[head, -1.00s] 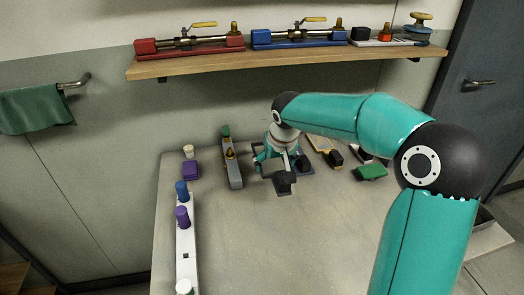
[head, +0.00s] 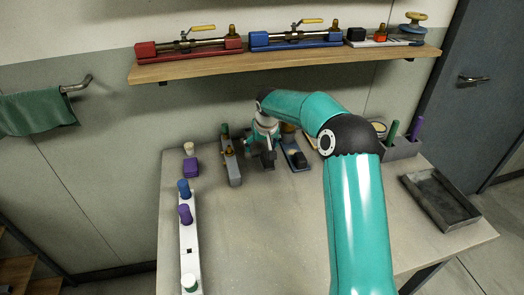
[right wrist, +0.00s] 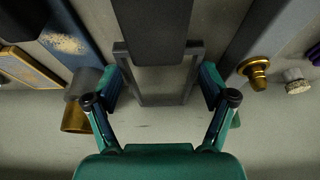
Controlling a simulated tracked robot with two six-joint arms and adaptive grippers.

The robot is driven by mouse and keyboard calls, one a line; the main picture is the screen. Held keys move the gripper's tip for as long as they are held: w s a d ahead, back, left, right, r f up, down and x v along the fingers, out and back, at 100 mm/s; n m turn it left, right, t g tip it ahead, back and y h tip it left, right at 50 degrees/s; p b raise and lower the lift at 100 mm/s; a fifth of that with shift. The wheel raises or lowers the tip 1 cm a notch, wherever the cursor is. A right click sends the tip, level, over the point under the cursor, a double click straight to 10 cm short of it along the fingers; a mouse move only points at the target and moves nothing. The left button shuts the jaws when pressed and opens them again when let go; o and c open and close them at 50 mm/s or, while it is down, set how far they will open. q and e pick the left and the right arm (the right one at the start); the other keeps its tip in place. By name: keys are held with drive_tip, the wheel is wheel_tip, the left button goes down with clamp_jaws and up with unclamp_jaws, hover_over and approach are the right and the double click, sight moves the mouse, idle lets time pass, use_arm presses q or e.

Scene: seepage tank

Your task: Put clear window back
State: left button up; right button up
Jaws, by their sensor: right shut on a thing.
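My right gripper (head: 266,143) is over the back middle of the table. In the right wrist view its two fingers (right wrist: 160,88) are shut on the sides of a dark grey frame (right wrist: 122,60) with a wide black bar (right wrist: 152,28). The table surface shows through the frame's opening, so it appears to be the clear window. In the head view only its dark end (head: 268,159) shows below the gripper. A long grey block (head: 233,170) with brass and green knobs stands just left of it, apart from it. My left gripper is out of view.
A blue base (head: 291,152) with a black block is close on the right. A dark tray (head: 440,200) lies right. The table's front middle is clear.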

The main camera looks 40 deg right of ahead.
sight(262, 149)
wheel_tip(262, 149, down, 2)
drive_tip(key=shift+f, duration=0.25)
drive_tip(key=shift+w+d+f+p, duration=0.1)
drive_tip(key=shift+w+f+p, duration=0.1)
drive_tip(key=shift+p, duration=0.25)
drive_tip(key=shift+f, duration=0.1)
drive_tip(key=shift+f, duration=0.15)
drive_tip(key=o, duration=1.2)
drive_tip(key=shift+o, duration=0.2)
drive_tip(key=shift+s+r, duration=0.1)
drive_tip(key=shift+r, duration=0.1)
drive_tip(key=b+v, duration=0.1)
drive_tip(key=v, duration=1.1)
